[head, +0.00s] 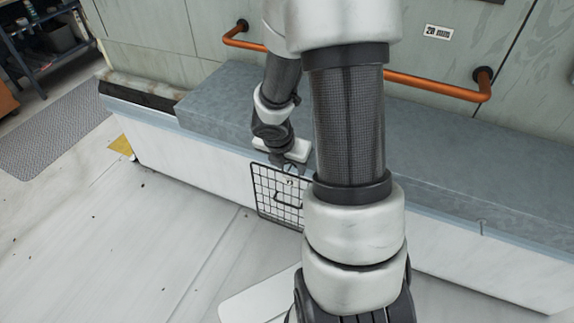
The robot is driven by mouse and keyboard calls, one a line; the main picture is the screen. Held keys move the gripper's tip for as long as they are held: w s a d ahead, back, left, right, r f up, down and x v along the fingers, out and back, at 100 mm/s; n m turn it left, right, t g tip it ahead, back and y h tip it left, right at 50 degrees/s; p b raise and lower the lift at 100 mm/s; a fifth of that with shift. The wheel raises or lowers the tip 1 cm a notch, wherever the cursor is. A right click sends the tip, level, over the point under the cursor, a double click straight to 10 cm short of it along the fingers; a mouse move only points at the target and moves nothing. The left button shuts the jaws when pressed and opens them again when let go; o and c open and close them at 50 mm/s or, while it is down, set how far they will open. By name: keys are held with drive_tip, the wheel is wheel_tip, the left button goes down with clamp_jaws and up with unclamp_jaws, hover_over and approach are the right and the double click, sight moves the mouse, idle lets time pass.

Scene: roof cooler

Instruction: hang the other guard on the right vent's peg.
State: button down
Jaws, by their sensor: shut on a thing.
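A black wire-grid guard (273,190) with a small handle hangs upright in front of the white side of the long cooler unit (420,255). My gripper (288,171) is at the guard's top edge, shut on it. My arm hides the guard's right edge. I cannot tell whether the guard touches the unit or any peg. A small metal peg-like piece (482,227) sticks up at the unit's front top edge, to the right of my arm. It is bare. No vent opening can be made out.
An orange rail (435,88) runs along the panelled wall behind the unit. A grey mat (55,130) and a dark shelf (45,35) are at the far left. A yellow patch (122,146) lies by the unit's left end.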

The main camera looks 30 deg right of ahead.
idle(0.3)
drive_tip(key=shift+f, duration=0.2)
drive_tip(key=c, duration=1)
unclamp_jaws()
drive_tip(key=p+v, duration=0.9)
drive_tip(key=v, duration=0.8)
drive_tip(key=shift+a+r, duration=0.2)
drive_tip(key=shift+a, duration=0.05)
